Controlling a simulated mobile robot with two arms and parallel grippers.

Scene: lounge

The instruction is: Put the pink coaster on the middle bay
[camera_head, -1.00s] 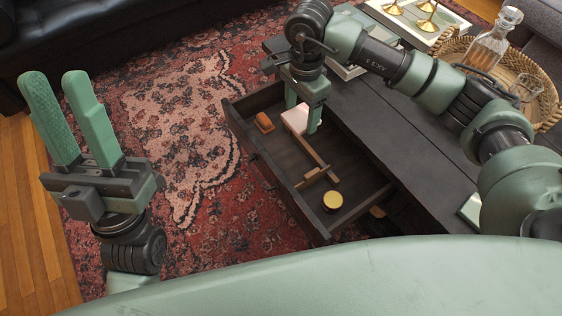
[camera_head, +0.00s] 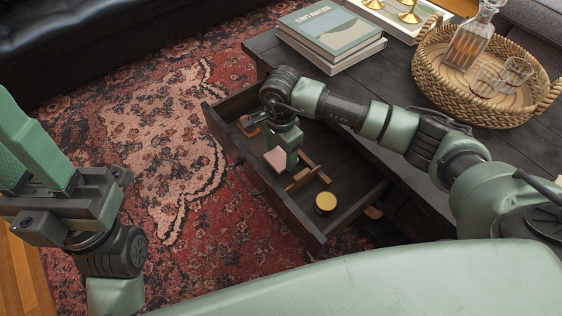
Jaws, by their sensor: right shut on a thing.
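The pink coaster (camera_head: 277,159) is in my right gripper (camera_head: 285,153), which points down inside the open drawer (camera_head: 318,235). It is beside the light wooden dividers (camera_head: 308,178), toward the drawer's front side. I cannot tell whether the coaster touches the drawer floor. My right wrist hides part of the drawer and of the dividers. Which bay lies directly under the coaster is hard to tell. My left gripper (camera_head: 28,155) is at the left edge, fingers up, open and empty, away from the drawer and partly cut off.
A round yellow-topped container (camera_head: 326,202) sits at the drawer's near end, and an orange-brown item (camera_head: 248,124) at its far end. On the dark table (camera_head: 375,77) stand books (camera_head: 330,35) and a wicker tray (camera_head: 430,72) with a decanter and glasses. The patterned rug (camera_head: 130,130) is clear.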

